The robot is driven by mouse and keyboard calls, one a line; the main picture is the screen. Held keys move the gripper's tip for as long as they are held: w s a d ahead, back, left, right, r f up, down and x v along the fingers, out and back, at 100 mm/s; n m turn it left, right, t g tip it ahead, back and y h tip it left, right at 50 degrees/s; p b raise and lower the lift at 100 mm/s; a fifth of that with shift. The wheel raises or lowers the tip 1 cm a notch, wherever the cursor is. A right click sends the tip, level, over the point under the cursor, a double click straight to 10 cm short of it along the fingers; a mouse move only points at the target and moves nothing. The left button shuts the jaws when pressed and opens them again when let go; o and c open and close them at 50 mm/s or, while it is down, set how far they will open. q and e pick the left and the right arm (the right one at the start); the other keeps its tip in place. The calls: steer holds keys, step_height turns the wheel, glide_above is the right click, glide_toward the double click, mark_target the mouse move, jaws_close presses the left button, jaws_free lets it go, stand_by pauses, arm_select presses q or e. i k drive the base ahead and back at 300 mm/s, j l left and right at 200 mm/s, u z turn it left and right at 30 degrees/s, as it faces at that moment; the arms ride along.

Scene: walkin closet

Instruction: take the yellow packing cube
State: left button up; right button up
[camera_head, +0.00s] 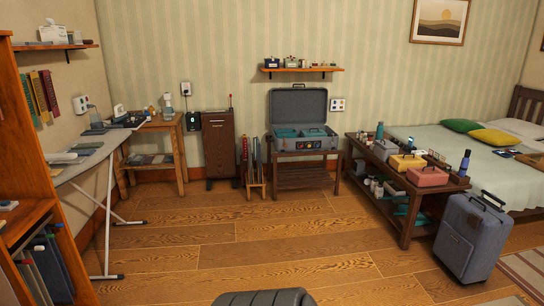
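The yellow packing cube (407,163) sits on top of the low dark wooden bench (408,229) at the right. It is a small box shape with a dark handle on top. A pink-red packing cube (427,176) stands just in front of it and to its right. A grey-blue cube (384,149) stands behind it and to its left. Neither of my grippers shows in the head view.
A blue-grey suitcase (468,239) stands upright at the bench's right front. A bed (490,160) lies behind the bench. An open suitcase (297,110) rests on a rack at the back wall. An ironing board (82,160) is at left. The middle floor is clear.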

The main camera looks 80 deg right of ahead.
mark_target(400, 163)
steer(key=z, duration=3.8)
steer(key=i+u, duration=0.15)
steer(key=i, duration=0.35)
steer(key=i+j+u, duration=0.15)
steer(key=i, duration=1.7)
